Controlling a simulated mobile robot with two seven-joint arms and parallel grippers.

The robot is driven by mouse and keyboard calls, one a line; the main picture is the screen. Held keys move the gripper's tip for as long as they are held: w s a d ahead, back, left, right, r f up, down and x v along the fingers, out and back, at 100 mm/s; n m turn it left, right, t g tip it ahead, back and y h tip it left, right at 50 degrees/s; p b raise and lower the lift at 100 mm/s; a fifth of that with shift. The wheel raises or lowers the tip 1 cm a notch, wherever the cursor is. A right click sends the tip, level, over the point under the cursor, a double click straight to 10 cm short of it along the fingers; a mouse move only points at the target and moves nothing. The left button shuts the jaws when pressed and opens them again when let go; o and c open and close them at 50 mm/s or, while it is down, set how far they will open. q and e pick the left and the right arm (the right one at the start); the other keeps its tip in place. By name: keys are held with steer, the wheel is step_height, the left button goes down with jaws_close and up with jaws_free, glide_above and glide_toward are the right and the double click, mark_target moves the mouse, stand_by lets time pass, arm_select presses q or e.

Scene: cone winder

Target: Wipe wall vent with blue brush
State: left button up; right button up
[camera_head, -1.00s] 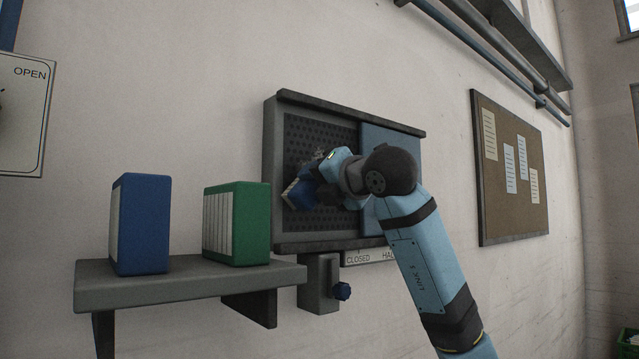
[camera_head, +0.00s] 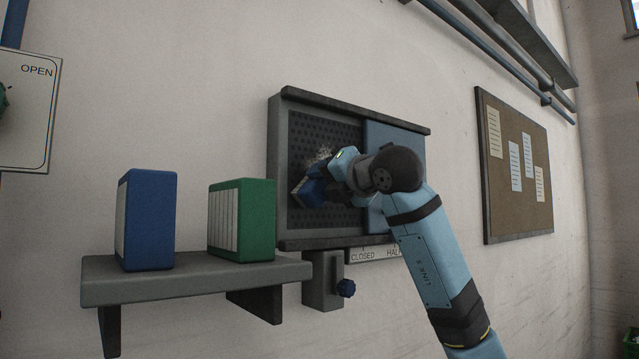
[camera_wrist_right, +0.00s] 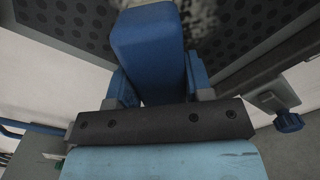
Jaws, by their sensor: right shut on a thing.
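The wall vent (camera_head: 298,220) is a grey-framed panel with a dark perforated face on its left part and a blue panel (camera_head: 395,136) over its right part. A whitish, dusty patch (camera_head: 318,157) shows on the perforated face; it also shows at the top of the right wrist view (camera_wrist_right: 203,14). My right gripper (camera_head: 322,187) is shut on the blue brush (camera_head: 308,193) and holds it at the perforated face. In the right wrist view the blue brush (camera_wrist_right: 147,50) lies between the fingers; its far end against the vent is hidden. My left gripper is not in view.
A grey shelf (camera_head: 190,286) with a blue binder (camera_head: 150,220) and a green binder (camera_head: 258,222) juts out left of the vent. A cork board (camera_head: 515,205) hangs on the right.

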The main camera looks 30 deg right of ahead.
steer(key=shift+d+r, duration=0.9)
steer(key=shift+d, duration=4.2)
steer(key=shift+a, duration=6)
steer(key=shift+r+p, duration=0.7)
steer(key=shift+r, duration=0.1)
steer(key=shift+d, duration=0.7)
steer(key=shift+w+d+b, duration=0.2)
steer(key=shift+d+b, duration=0.25)
steer(key=shift+d, duration=1.7)
steer(key=shift+d+r+p, duration=0.75)
steer(key=shift+d+r, duration=0.15)
steer(key=shift+d, duration=2.25)
steer(key=shift+s+a, duration=0.1)
steer(key=shift+a, duration=4.1)
